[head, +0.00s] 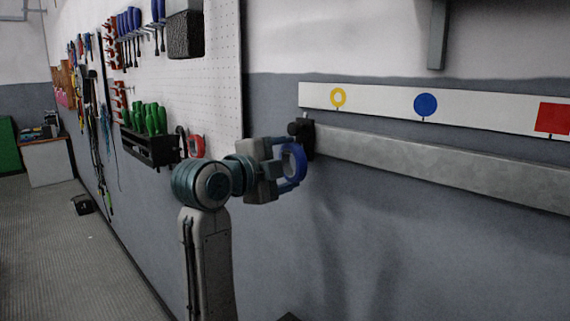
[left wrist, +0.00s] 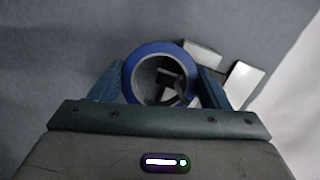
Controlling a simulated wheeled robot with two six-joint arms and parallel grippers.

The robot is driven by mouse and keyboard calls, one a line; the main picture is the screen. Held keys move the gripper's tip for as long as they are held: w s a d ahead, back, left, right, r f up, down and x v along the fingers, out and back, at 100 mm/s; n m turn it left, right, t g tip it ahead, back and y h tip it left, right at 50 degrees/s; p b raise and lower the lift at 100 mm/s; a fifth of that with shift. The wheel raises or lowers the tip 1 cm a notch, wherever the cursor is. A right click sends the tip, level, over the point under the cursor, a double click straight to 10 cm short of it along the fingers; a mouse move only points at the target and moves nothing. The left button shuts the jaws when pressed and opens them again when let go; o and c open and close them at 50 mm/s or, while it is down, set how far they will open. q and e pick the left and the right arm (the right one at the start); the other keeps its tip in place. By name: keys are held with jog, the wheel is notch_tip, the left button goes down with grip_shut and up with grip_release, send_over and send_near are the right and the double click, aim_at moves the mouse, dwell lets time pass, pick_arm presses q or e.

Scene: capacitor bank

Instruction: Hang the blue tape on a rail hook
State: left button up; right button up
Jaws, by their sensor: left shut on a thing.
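The blue tape (head: 294,166) is a ring roll, held upright at the near left end of the grey rail. My left gripper (head: 283,165) is shut on the tape. In the left wrist view the tape (left wrist: 159,70) sits between the two fingers (left wrist: 161,86), and pale and dark parts show through and beside its hole. A dark fitting (head: 301,131) is at the rail's left end, just above and beside the tape. I cannot tell whether the tape touches it. The rail (head: 440,165) runs to the right along the wall. My right gripper is not in view.
A white label strip (head: 380,104) above the rail carries a yellow ring (head: 338,98), a blue disc (head: 425,104) and a red square (head: 553,117). A pegboard (head: 215,85) with tools and a black holder of green-handled screwdrivers (head: 150,148) is at left.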

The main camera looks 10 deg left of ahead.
pick_arm(q)
jog(key=shift+f, duration=0.2)
jog(key=o, duration=0.9)
jog(key=shift+o, duration=0.7)
jog(key=shift+w, duration=0.15)
